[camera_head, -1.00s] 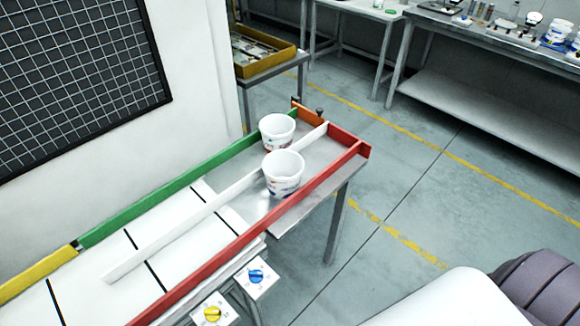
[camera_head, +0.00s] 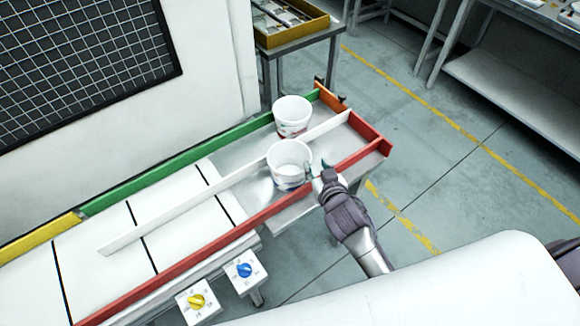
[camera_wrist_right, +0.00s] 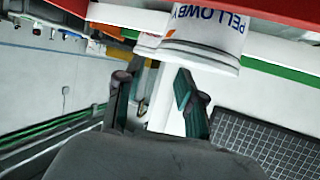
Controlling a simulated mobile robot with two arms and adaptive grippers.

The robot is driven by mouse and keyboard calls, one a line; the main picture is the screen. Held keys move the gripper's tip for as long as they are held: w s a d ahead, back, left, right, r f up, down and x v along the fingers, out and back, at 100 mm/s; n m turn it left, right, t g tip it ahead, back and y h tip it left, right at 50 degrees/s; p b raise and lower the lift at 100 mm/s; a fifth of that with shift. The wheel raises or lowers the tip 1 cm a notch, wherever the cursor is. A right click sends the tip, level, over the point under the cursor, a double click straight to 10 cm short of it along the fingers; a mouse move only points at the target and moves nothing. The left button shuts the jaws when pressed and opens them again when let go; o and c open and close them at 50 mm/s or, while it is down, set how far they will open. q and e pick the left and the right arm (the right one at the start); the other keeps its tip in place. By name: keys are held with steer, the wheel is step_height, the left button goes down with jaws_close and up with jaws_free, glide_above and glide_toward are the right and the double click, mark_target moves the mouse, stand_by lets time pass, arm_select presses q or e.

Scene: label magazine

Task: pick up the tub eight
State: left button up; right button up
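Two white open-topped tubs stand at the metal end of the lane table. The nearer tub (camera_head: 289,166) is in the front lane, and the other tub (camera_head: 292,116) is in the back lane. No number eight is readable on either. My right gripper (camera_head: 316,168) is at the right side of the nearer tub; contact cannot be told. In the right wrist view its two fingers (camera_wrist_right: 155,90) are apart with nothing between them. A tub (camera_wrist_right: 208,38) with "PELLOWBY" lettering is above and beyond the fingertips, and part of another tub (camera_wrist_right: 150,42) shows behind it. My left gripper is out of view.
A red rail (camera_head: 215,244) bounds the front lane, a white divider (camera_head: 225,182) separates the lanes, and a green rail (camera_head: 165,174) runs behind. Blue (camera_head: 244,269) and yellow (camera_head: 196,301) knobs sit below the front edge. A yellow-edged tray (camera_head: 292,37) stands on a table behind.

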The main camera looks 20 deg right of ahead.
mark_target(309, 152)
steer(key=x, duration=0.3)
steer(key=shift+d, duration=0.1)
steer(key=x, duration=0.5)
steer(key=shift+w+f+p, duration=0.15)
steer(key=shift+w+p, duration=0.05)
steer(key=shift+p, duration=0.15)
steer(key=shift+s, duration=0.15)
steer(key=shift+c, duration=0.9)
jaws_close()
